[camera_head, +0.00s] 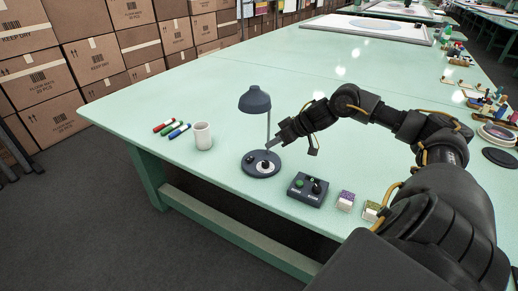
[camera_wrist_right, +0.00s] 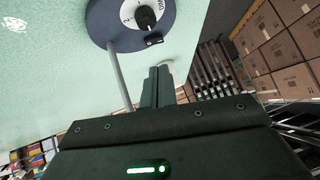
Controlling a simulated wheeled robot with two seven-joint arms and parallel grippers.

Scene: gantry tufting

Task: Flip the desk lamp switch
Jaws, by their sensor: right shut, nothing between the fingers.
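The grey desk lamp (camera_head: 255,101) stands upright on the green table. Its round base (camera_head: 259,172) carries a white dial with a black knob (camera_head: 265,165) and a small dark part at the left. In the right wrist view the lamp base (camera_wrist_right: 103,17) is at the top, with the dial's knob (camera_wrist_right: 146,18) and a small black switch (camera_wrist_right: 154,40) near the rim. My right gripper (camera_head: 271,147) is shut and empty, just above and beside the base near the lamp pole. Its fingers (camera_wrist_right: 159,71) point towards the switch, with a visible gap. My left gripper is out of view.
A white mug (camera_head: 203,136) and several markers (camera_head: 172,127) lie left of the lamp. A dark control box (camera_head: 307,189) and two small containers (camera_head: 345,201) stand right of it. Stacked cartons (camera_head: 97,58) line the back left. The table (camera_head: 225,88) behind the lamp is clear.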

